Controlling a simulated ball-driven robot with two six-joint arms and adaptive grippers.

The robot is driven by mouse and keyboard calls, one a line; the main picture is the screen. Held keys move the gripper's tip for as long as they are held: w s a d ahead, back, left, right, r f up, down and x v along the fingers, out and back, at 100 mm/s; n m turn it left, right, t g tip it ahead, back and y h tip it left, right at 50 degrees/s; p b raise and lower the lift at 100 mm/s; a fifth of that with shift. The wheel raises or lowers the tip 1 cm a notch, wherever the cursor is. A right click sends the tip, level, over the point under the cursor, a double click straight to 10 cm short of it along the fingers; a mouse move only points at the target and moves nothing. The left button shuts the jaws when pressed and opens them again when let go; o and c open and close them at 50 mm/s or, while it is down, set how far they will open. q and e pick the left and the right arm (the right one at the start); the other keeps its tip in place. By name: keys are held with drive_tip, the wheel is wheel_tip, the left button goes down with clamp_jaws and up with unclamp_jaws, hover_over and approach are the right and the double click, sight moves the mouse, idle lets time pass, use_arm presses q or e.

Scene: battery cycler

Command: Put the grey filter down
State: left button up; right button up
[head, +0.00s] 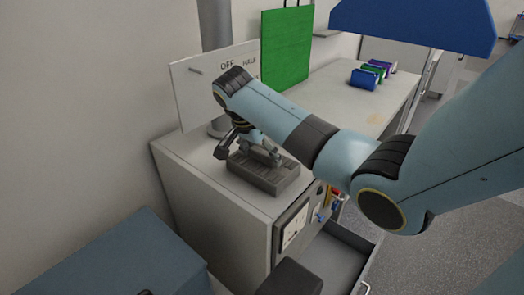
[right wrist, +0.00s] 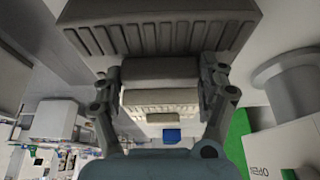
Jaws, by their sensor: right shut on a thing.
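The grey filter (head: 266,178) is a dark grey ribbed block at the top of the pale cabinet (head: 196,178). It looks level and low over the cabinet top; I cannot tell for certain whether it touches. My right gripper (head: 247,152) is over it, shut on its upper part. In the right wrist view the filter (right wrist: 160,35) shows its ribbed side beyond the fingers, with a narrower stepped grey part between them. The filter's far side is partly hidden by my right arm. My left gripper is not in view.
A white sign board (head: 190,95) reading OFF and HALF stands behind, beside a grey post (head: 214,30). Blue, green and purple items (head: 366,78) lie on the far counter. An open drawer (head: 340,258) juts from the cabinet front.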

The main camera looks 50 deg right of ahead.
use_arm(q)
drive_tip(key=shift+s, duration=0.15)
use_arm(e)
drive_tip(key=o, duration=1)
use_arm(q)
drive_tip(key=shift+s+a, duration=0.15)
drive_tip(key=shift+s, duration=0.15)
use_arm(e)
drive_tip(key=o, duration=0.5)
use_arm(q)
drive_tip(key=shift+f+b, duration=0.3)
use_arm(e)
drive_tip(key=v, duration=1.2)
drive_tip(key=shift+r, duration=0.1)
drive_tip(key=shift+s, duration=0.1)
